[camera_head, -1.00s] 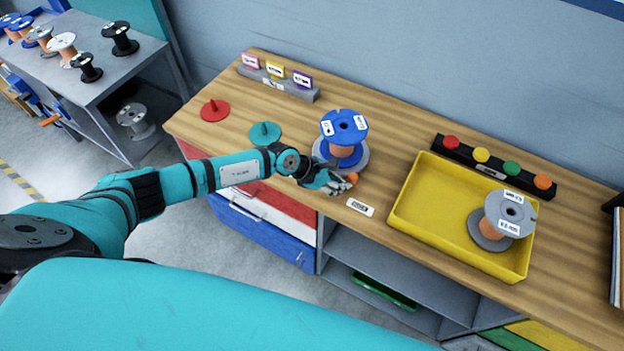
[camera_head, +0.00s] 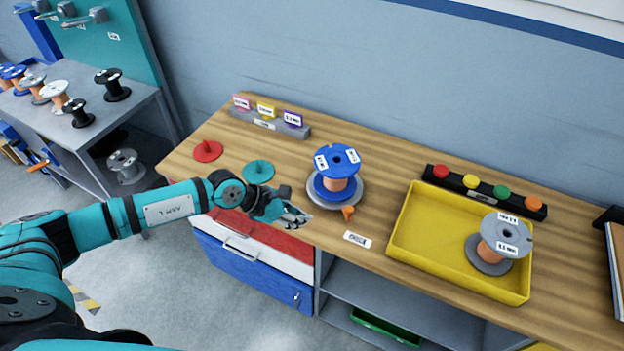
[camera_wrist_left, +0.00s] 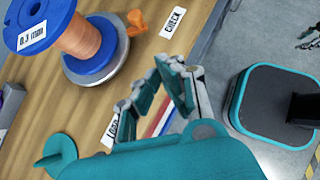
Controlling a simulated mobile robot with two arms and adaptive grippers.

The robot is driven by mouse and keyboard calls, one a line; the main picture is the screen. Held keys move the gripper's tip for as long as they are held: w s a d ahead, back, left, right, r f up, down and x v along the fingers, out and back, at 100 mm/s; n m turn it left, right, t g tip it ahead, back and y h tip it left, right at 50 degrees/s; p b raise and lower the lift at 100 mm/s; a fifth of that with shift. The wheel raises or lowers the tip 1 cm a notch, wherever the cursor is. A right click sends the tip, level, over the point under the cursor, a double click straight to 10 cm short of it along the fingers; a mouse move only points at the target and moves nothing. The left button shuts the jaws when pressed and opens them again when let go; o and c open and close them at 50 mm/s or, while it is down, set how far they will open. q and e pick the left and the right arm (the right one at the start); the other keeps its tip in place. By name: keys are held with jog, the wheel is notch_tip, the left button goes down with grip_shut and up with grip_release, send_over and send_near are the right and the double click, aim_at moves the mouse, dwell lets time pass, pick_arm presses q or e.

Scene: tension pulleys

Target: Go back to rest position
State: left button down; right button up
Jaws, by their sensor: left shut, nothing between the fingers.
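My left gripper (camera_head: 300,218) is over the front edge of the wooden table, to the left of and apart from the blue spool. It also shows in the left wrist view (camera_wrist_left: 175,68), with its fingers closed together and nothing between them. The blue spool (camera_head: 337,160) with orange wire stands upright on a grey round base (camera_head: 352,198). It shows in the left wrist view too (camera_wrist_left: 97,60), labelled 0.3 mm. An orange piece (camera_head: 348,212) sticks out at its front.
A yellow tray (camera_head: 402,243) holds a grey spool (camera_head: 506,238). A teal disc (camera_head: 258,171) and a red disc (camera_head: 207,151) with pegs lie at left. Coloured buttons (camera_head: 472,182) line the back. A side table (camera_head: 125,115) with spools stands at far left.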

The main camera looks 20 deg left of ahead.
pick_arm(q)
jog(key=d+r+n+t+h, duration=0.4)
jog(key=d+r+n+h, duration=0.2)
jog(key=d+r, duration=0.5)
notch_tip(320, 180, up, 7)
jog(key=w+n+t+y, duration=0.1)
jog(key=n+t+y, duration=0.2)
jog(key=n+t, duration=0.75)
jog(key=s+a+f+n+g+y, duration=0.25)
jog(key=a+n+y, duration=0.35)
jog(key=n, duration=0.4)
jog(key=s+a+f+n+g+y, duration=0.2)
jog(key=a+f+n+y, duration=0.4)
jog(key=n, duration=0.5)
jog(key=s+a+f+n+g+h, duration=0.1)
jog(key=s+f+n+g, duration=0.35)
jog(key=s, duration=0.55)
jog(key=s+a+f+n+g+h, duration=0.1)
jog(key=s+f+n+g, duration=0.4)
jog(key=s, duration=0.5)
notch_tip(320, 180, down, 27)
jog(key=s+m+g, duration=0.2)
jog(key=g, duration=0.1)
jog(key=s+a+f+g+b, duration=0.1)
jog(key=s+a+f, duration=0.1)
jog(key=s+f, duration=1.3)
jog(key=shift+s+a+f, duration=0.35)
jog(key=shift+s, duration=0.5)
